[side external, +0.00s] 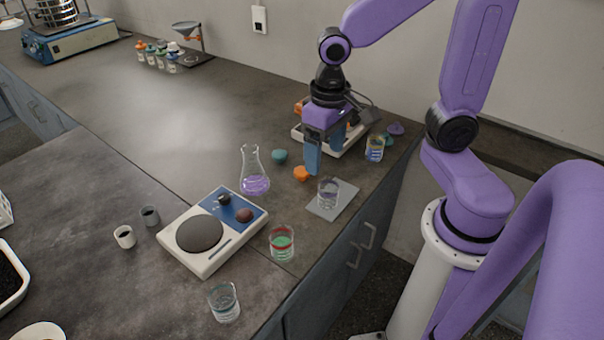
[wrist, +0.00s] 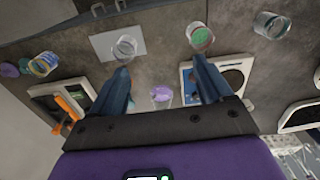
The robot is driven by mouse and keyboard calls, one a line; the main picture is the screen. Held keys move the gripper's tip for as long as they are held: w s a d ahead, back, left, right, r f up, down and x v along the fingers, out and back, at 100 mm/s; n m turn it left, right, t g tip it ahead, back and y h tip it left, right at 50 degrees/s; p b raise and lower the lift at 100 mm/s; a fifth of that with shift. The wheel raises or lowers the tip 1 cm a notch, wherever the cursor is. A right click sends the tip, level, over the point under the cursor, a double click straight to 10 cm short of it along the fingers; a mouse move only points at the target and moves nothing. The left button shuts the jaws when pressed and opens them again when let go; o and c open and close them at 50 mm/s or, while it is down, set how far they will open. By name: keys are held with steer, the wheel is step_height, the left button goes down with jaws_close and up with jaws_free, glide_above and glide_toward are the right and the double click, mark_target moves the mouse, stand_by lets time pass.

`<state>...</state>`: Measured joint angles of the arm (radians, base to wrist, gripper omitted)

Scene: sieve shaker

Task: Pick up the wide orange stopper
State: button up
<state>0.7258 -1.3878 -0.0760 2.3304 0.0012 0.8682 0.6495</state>
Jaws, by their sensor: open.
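The orange stopper (side external: 301,174) sits on the dark bench in the side view, just left of my gripper's fingertips. My gripper (side external: 313,168) points down with nothing between its fingers; in the wrist view its two blue fingers (wrist: 160,66) are spread apart. The side view does not show clearly how high the fingertips are above the bench. A teal stopper (side external: 280,156) lies behind and left of the orange one.
A purple-filled flask (side external: 255,180) stands left of the stopper. A glass beaker (side external: 327,193) on a grey plate (side external: 347,196) is close at front right. A hotplate (side external: 200,246) and red-marked beaker (side external: 282,243) stand nearer. A white-based device (side external: 350,143) is behind my gripper.

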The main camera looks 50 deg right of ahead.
steer(key=w+d+f+m, duration=0.2)
steer(key=w+d+m, duration=0.4)
steer(key=w+m, duration=0.55)
steer(key=m, duration=1)
glide_above(302, 170)
step_height(302, 170, down, 15)
steer(key=shift+r, duration=0.2)
steer(key=shift+s+a+f, duration=0.1)
steer(key=shift+f, duration=2.55)
steer(key=c, duration=1.1)
